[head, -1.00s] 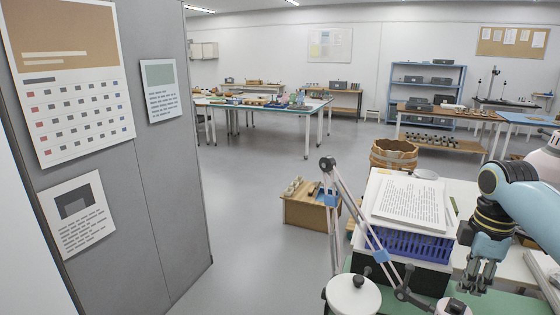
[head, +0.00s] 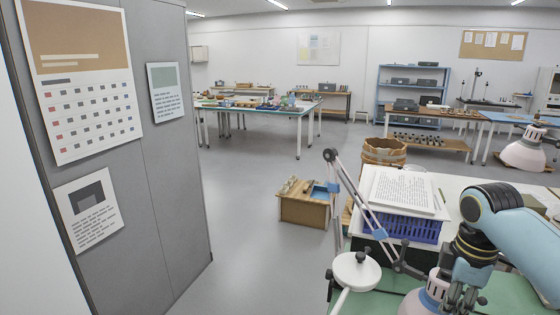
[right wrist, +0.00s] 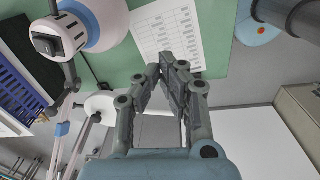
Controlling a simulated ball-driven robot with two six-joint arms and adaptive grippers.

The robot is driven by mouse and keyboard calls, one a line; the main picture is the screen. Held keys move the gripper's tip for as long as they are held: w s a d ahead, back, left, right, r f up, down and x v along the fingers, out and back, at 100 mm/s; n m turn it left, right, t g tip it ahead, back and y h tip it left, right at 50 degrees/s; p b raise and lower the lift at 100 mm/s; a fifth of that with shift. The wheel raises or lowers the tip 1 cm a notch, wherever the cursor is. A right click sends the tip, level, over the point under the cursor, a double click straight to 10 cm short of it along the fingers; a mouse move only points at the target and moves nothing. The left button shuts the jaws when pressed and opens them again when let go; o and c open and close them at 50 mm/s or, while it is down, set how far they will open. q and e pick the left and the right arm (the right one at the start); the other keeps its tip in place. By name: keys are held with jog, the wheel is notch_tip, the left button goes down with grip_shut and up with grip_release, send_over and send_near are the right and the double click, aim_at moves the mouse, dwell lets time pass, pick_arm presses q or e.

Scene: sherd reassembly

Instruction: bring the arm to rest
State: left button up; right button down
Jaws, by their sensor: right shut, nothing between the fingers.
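My right gripper (head: 456,304) is at the lower right of the head view, pointing down above the green mat (head: 510,292). In the right wrist view my right gripper (right wrist: 168,72) has its fingertips together with nothing between them. A printed sheet (right wrist: 168,36) lies on the green mat (right wrist: 118,62) beyond the fingertips. My left gripper is not in view.
A desk lamp with a jointed arm (head: 350,190) and a white round base (head: 356,271) stands close left of my right gripper. A blue basket (head: 412,228) with papers (head: 401,190) sits behind it. A wooden box (head: 303,208) stands on the floor. Open floor (head: 245,245) lies left.

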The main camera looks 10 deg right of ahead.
jog(key=s+a+r+m+t, duration=0.1)
jog(key=s+a+r+m, duration=0.2)
jog(key=s, duration=0.4)
jog(key=s+a+r+m+t, duration=0.1)
jog(key=s+a+m, duration=0.3)
jog(key=s, duration=0.3)
jog(key=s+a+r+m+t, duration=0.1)
jog(key=s+a+r+m, duration=0.2)
jog(key=s, duration=0.5)
notch_tip(320, 180, down, 40)
jog(key=s+d+g+b, duration=0.1)
jog(key=d+b, duration=0.1)
jog(key=b, duration=1.1)
pick_arm(q)
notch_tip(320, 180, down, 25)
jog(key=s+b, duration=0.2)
jog(key=b, duration=0.9)
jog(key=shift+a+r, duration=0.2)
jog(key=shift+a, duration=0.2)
pick_arm(e)
jog(key=s+f, duration=0.9)
jog(key=f, duration=0.5)
jog(key=s+f+g, duration=0.1)
jog(key=s+f, duration=0.9)
jog(key=f, duration=0.3)
jog(key=shift+d+f, duration=0.3)
jog(key=shift+f, duration=0.1)
jog(key=shift+s+g, duration=0.1)
jog(key=shift+g, duration=0.2)
jog(key=shift+m, duration=0.3)
